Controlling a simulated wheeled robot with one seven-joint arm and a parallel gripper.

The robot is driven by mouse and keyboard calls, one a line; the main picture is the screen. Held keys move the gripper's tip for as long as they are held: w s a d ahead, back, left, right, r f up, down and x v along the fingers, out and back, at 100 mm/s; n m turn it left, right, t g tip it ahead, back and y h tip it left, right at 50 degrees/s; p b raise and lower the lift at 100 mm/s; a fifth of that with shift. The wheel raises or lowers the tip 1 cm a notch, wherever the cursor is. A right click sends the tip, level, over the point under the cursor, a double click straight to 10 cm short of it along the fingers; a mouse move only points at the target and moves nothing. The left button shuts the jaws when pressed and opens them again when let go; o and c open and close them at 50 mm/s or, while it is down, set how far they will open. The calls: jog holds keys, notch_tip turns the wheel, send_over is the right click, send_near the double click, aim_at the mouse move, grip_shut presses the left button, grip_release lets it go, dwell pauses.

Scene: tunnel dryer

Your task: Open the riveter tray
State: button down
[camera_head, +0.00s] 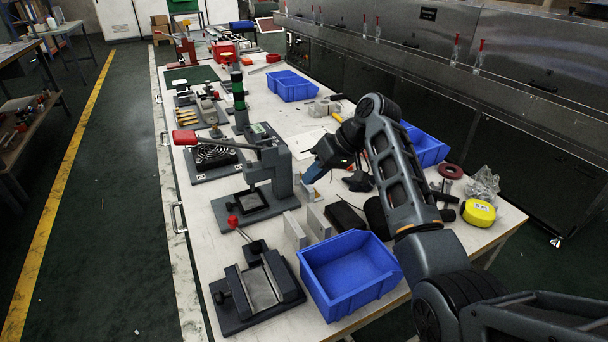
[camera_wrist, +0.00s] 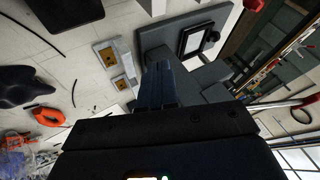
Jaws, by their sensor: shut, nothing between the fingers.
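The riveter (camera_head: 268,165) is a grey press with a long red-handled lever (camera_head: 186,137), standing upright on a flat dark base on the workbench. Its tray looks to be the dark square frame (camera_head: 250,203) with a pale inside, on the base in front of the press column. The frame also shows in the wrist view (camera_wrist: 205,40), with a small dark knob at its edge. My gripper (camera_head: 312,173) is right of the press column, above the bench, apart from the tray. Its blue-grey fingers (camera_wrist: 160,85) are shut and empty.
A dark vise-like fixture (camera_head: 260,286) with a red-knobbed lever and a blue bin (camera_head: 348,273) stand in front. Grey blocks (camera_head: 296,230) stand near the riveter's base. A fan unit (camera_head: 213,156) is behind it. A yellow tape measure (camera_head: 478,212) lies at the right edge.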

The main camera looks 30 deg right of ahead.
aim_at(269, 207)
jog(key=x, duration=0.8)
jog(key=shift+a, duration=0.2)
jog(key=shift+s+a+r, duration=0.1)
jog(key=shift+a+r, duration=0.05)
jog(key=shift+a, duration=1.05)
jog(key=shift+a+p, duration=0.3)
jog(key=shift+a, duration=0.25)
jog(key=shift+a, duration=0.1)
